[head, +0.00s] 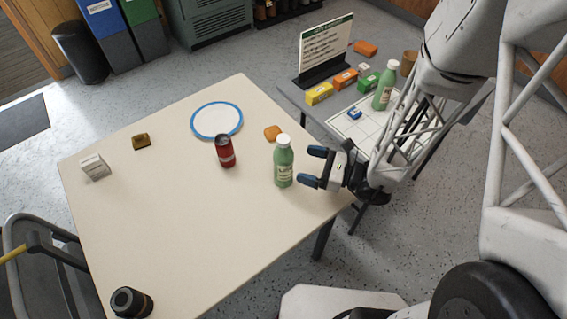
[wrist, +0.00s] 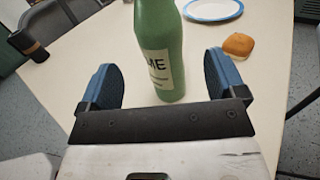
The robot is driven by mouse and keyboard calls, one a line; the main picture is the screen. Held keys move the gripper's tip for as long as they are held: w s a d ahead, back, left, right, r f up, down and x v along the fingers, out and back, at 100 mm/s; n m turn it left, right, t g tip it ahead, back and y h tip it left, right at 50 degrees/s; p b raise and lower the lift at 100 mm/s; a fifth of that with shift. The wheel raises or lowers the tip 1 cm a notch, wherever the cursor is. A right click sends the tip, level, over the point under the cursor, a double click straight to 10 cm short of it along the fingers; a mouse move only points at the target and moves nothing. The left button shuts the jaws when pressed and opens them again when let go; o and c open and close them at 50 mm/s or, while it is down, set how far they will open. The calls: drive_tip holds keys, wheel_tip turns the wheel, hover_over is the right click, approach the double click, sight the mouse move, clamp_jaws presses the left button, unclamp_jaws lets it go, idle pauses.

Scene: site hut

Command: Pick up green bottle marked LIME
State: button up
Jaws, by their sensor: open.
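A green bottle (head: 284,163) with a white cap and pale label stands upright near the right edge of the cream table (head: 200,240). In the wrist view the bottle (wrist: 160,45) is straight ahead, its label ending in "ME"; its top is cut off. My gripper (head: 314,167) is open with blue fingertips, just right of the bottle in the head view. In the wrist view the fingers (wrist: 164,82) lie either side of the bottle's lower part, with gaps on both sides. A second green bottle (head: 384,88) stands on the side table behind my arm.
A dark cup (head: 131,302), white box (head: 94,166) and brown item (head: 141,141) stand farther off. The table's front middle is clear.

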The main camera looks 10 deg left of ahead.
sight(284, 157)
drive_tip(key=shift+x, duration=1.25)
drive_tip(key=shift+a, duration=0.1)
drive_tip(key=shift+x, duration=2.4)
drive_tip(key=c, duration=1)
drive_tip(key=shift+r, duration=0.1)
